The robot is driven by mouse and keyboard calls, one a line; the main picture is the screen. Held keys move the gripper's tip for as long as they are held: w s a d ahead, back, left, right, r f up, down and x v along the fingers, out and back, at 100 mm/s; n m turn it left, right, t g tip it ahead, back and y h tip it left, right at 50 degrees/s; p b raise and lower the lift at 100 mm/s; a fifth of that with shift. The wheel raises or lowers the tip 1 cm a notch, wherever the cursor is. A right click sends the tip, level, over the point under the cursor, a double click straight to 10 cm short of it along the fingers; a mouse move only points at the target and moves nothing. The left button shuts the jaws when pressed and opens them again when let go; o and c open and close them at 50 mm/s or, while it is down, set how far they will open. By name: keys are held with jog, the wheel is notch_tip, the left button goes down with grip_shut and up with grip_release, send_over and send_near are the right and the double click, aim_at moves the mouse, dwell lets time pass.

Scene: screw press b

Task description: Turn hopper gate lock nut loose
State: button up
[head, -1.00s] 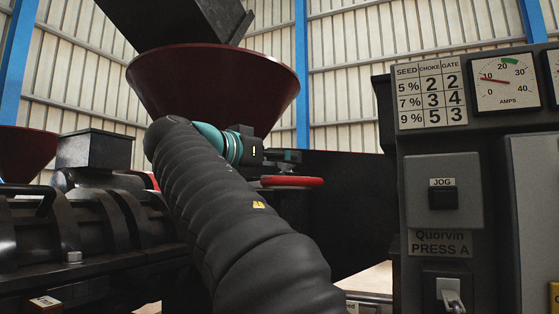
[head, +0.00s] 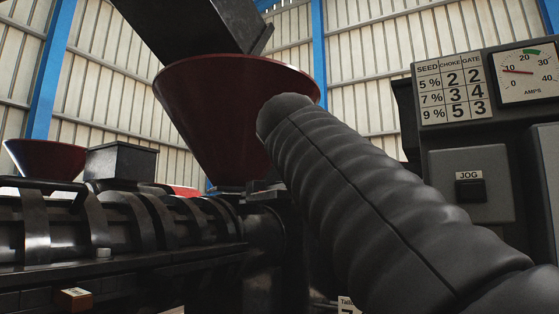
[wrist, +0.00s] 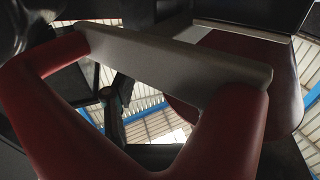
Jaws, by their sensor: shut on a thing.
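The lock nut cannot be picked out in either view. In the head view my ribbed black arm reaches up from the lower right to the red hopper (head: 225,110) and hides the gripper. In the wrist view, close up, a thick red bent bar (wrist: 75,125) fills the lower left and middle, and a flat grey bar (wrist: 175,58) crosses above it.
A black chute (head: 195,25) overhangs the hopper. The dark ribbed press body (head: 110,235) fills the lower left. A control panel with a JOG button (head: 470,188), a seed table (head: 453,88) and an amps gauge (head: 527,71) stands at the right.

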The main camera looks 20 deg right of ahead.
jog(key=shift+s+d+r+n+t+y+p, duration=0.1)
jog(key=shift+d+n+t+y+p, duration=0.1)
jog(key=shift+n+t+y+p, duration=0.5)
jog(key=shift+s+d+n+t+y+p, duration=0.15)
jog(key=shift+n+t+y, duration=0.25)
jog(key=shift+n+y, duration=0.7)
jog(key=shift+w+y, duration=0.1)
jog(key=shift+y, duration=0.5)
jog(key=shift+d+y, duration=0.15)
jog(key=shift+y, duration=0.35)
jog(key=shift+d+n+t+y, duration=0.1)
jog(key=shift+n+t+y, duration=0.3)
jog(key=shift+n+y, duration=0.3)
jog(key=shift+n+y+b, duration=0.7)
jog(key=shift+n+y, duration=0.2)
jog(key=shift+y, duration=0.5)
jog(key=o, duration=1.2)
jog(key=shift+c, duration=0.2)
jog(key=shift+m+h+p, duration=0.3)
jog(key=shift+h+p, duration=0.05)
jog(key=shift+h, duration=0.05)
jog(key=shift+a+m+h+p, duration=0.25)
jog(key=shift+m+h+p, duration=0.15)
jog(key=shift+m+h, duration=0.75)
